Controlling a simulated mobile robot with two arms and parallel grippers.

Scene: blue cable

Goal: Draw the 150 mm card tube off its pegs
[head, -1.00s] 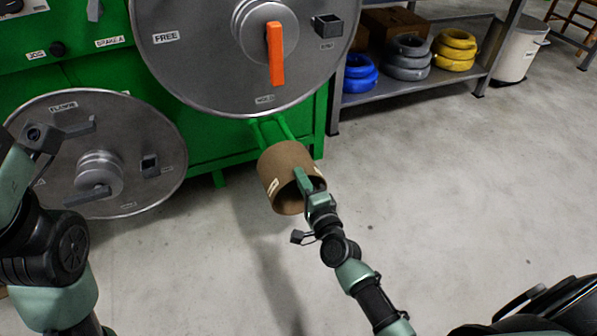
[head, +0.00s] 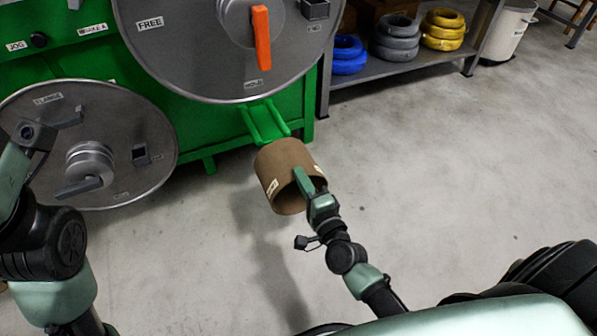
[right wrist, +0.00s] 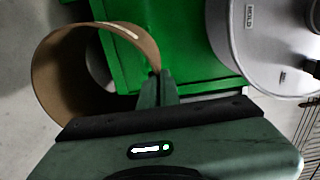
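The brown card tube (head: 279,168), with pale labels on it, hangs tilted in front of the green machine, its open end toward me. Two green pegs (head: 264,122) stick out below the large reel; a good length of them shows bare behind the tube. I cannot tell whether their tips are clear of it. My right gripper (head: 306,182) is shut on the tube's rim wall. The right wrist view shows its fingers (right wrist: 157,88) pinching the tube wall (right wrist: 60,75), with no peg visible inside. My left arm is at the left; its gripper is not seen.
A large reel flange (head: 200,50) with an orange handle (head: 262,38) stands above the pegs. A second flange (head: 130,125) is at the left. A shelf (head: 400,65) with cable coils is at back right. The concrete floor (head: 430,180) is clear.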

